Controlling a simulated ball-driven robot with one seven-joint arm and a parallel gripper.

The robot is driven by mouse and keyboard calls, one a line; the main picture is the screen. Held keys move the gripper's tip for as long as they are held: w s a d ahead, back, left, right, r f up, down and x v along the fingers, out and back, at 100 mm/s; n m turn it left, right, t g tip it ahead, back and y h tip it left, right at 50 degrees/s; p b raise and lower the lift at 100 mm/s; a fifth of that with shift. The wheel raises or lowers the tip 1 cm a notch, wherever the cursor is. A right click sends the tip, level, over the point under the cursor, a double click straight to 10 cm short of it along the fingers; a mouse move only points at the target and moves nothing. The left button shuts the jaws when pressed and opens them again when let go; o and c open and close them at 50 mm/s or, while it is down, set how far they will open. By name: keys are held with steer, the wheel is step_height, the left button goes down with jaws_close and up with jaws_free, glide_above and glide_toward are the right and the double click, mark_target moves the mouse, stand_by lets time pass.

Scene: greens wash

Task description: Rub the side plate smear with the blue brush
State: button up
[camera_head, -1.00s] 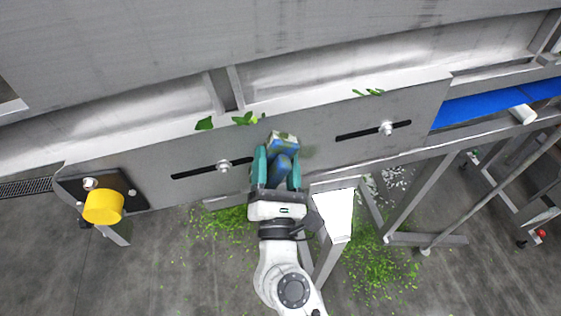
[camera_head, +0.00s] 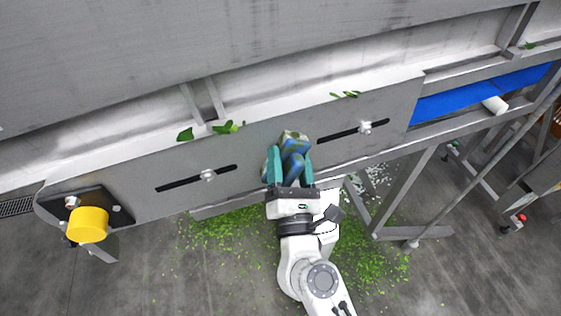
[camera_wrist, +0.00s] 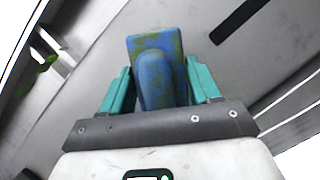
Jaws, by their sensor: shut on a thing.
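My gripper (camera_head: 290,165) has teal fingers and is shut on the blue brush (camera_head: 294,146). In the wrist view the brush (camera_wrist: 157,66) sits between the two fingers, its blue block stained yellow-green. The brush's far end is at the grey side plate (camera_head: 258,140), between the plate's two dark slots. I cannot tell whether the bristles touch the plate. No smear shows clearly; the brush and fingers hide the plate behind them.
Leaf scraps (camera_head: 227,127) lie along the plate's top edge. A yellow knob (camera_head: 88,224) sticks out at the left. A blue belt (camera_head: 470,95) runs at the right. Frame legs (camera_head: 405,190) stand below, over green scraps on the floor.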

mark_target(259, 149)
steer(key=d, duration=0.2)
steer(key=w+d, duration=0.1)
steer(key=shift+w+d, duration=0.2)
steer(key=shift+d, duration=0.2)
steer(key=shift+a, duration=0.15)
steer(key=shift+c, duration=0.4)
steer(key=shift+s+a+b, duration=0.25)
steer(key=shift+s+a, duration=0.2)
steer(key=shift+a, duration=1.1)
steer(key=shift+s+a+b, duration=0.3)
steer(key=shift+s+a, duration=0.2)
steer(key=shift+a, duration=1)
steer(key=shift+s+a+b, duration=0.25)
steer(key=shift+s+a, duration=0.2)
steer(key=shift+a, duration=1.1)
steer(key=s+d, duration=0.2)
steer(key=s, duration=0.3)
steer(key=shift+s, duration=0.4)
steer(key=shift+s+d+b, duration=0.2)
steer(key=shift+s+b, duration=0.05)
steer(key=shift+s, duration=0.5)
steer(key=shift+s+d+b, duration=0.15)
steer(key=shift+s+b, duration=0.05)
steer(key=shift+s, duration=0.5)
